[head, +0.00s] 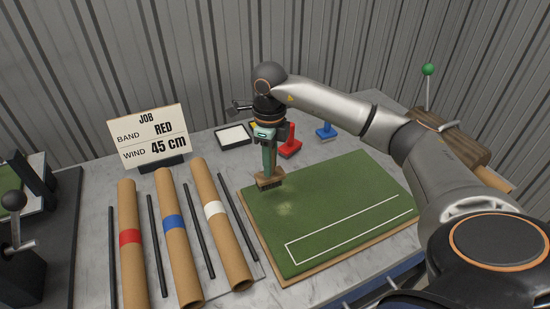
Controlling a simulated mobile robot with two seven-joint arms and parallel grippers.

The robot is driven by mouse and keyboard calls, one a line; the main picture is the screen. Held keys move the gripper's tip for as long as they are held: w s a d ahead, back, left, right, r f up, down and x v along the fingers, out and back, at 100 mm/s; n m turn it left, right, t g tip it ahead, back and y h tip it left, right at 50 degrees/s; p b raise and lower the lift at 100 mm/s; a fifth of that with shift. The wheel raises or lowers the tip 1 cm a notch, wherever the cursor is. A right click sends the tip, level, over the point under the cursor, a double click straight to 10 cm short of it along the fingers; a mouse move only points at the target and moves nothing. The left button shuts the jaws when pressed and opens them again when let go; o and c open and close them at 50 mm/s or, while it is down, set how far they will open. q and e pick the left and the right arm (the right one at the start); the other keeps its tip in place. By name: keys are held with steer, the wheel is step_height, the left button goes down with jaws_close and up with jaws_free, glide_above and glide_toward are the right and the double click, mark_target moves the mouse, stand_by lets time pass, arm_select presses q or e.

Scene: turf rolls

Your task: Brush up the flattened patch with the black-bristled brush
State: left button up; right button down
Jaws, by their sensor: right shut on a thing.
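My right gripper (267,137) comes in from the right and points down, shut on the brush. The brush has a brown wooden head with dark bristles (270,183); the gripper hides part of it. It is over the back left corner of the green turf mat (340,200). I cannot tell whether the bristles touch the turf. A pale flattened patch (285,209) shows on the turf, just in front of and slightly right of the brush head. My left gripper is not in view.
Cardboard tubes with red (130,236), blue (174,222) and white (213,208) bands lie left of the mat, between dark rods. A red tool (290,146), a blue tool (326,131) and a black tray (233,134) stand behind. A job sign (152,137) stands at the back.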

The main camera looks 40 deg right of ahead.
steer(key=shift+r+p, duration=0.9)
steer(key=shift+r, duration=0.7)
